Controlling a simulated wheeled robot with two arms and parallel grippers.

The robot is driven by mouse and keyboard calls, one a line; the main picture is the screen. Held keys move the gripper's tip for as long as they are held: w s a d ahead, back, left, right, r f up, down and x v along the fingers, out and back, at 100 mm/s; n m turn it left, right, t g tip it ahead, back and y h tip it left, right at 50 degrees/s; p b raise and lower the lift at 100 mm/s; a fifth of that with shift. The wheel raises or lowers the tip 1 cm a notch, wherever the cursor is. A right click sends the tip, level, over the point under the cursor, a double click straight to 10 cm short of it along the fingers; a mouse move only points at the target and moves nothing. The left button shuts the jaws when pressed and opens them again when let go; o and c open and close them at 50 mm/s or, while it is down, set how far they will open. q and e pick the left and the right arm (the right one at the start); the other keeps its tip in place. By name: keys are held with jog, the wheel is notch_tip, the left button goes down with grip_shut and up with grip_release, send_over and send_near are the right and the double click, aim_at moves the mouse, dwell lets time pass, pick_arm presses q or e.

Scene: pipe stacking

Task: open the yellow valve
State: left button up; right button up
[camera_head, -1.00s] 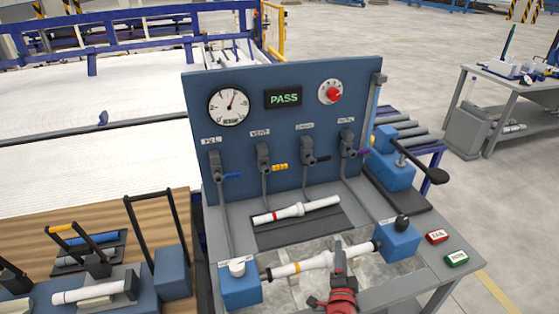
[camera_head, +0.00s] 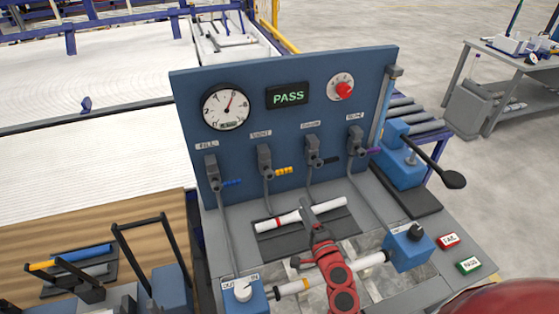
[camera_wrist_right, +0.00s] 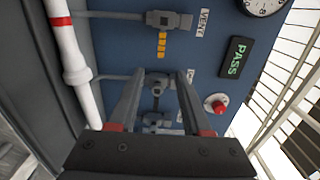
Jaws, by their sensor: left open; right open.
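The yellow valve handle (camera_head: 284,171) sticks out to the right from the grey VENT valve body (camera_head: 264,163) on the blue panel. It also shows near the top of the right wrist view (camera_wrist_right: 162,45). My right gripper (camera_head: 309,212) is open and empty, below and slightly right of the yellow handle, in front of the panel. In the right wrist view its fingers (camera_wrist_right: 158,76) are apart, with the neighbouring valve with the dark handle seen between and beyond them; the yellow handle lies past the fingertips. My left gripper is not in view.
Valves with a blue handle (camera_head: 231,183) and a purple handle (camera_head: 372,151) flank the panel row. A white pipe with a red band (camera_head: 332,207) lies partly behind my right gripper. A second white pipe (camera_head: 370,261) spans blue clamps below. The display (camera_head: 288,95) reads PASS.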

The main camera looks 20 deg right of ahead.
jog(key=p, duration=0.2)
send_near(286, 173)
jog(key=w, duration=1)
jog(key=shift+w+a+b, duration=0.1)
jog(key=shift+a+b, duration=0.15)
jog(key=shift+b, duration=0.15)
jog(key=shift+w+r, duration=0.15)
jog(key=shift+w, duration=0.1)
grip_shut()
dwell(0.5)
